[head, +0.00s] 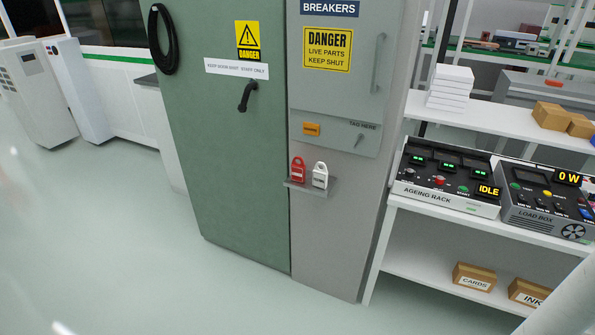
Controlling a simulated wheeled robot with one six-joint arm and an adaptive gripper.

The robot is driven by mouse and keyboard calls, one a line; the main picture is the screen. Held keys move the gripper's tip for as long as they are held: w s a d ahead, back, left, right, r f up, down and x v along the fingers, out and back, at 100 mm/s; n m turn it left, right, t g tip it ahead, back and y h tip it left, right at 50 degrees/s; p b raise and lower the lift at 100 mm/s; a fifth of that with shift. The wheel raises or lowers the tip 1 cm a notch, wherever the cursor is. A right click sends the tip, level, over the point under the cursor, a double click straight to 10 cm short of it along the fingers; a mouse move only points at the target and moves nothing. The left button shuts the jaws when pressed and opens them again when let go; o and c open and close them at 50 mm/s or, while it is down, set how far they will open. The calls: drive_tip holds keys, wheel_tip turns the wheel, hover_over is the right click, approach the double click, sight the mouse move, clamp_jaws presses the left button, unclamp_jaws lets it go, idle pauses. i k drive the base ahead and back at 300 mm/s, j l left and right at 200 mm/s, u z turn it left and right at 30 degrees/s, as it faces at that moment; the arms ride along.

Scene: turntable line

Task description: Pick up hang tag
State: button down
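Two small tag-like pieces stand upright side by side on a narrow grey ledge (309,188) on the front of the grey breaker cabinet. One is a red tag-like piece (298,172). The other is a white tag-like piece (320,177), just to its right. Both have a rounded, looped top; they may be tags or padlocks, and I cannot tell which is the hang tag. Above and to the right, a small peg (359,138) sits under the words "TAG HERE" on the cabinet. My gripper is not in view.
A green cabinet door (235,185) with a black handle stands left of the breaker cabinet (335,225). At right, a white shelf unit holds the ageing rack (445,185), the load box (540,205) and boxes. The floor (120,240) in front and at left is clear.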

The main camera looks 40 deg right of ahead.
sight(298, 170)
drive_tip(key=i+j+z, duration=0.1)
drive_tip(key=i, duration=1.05)
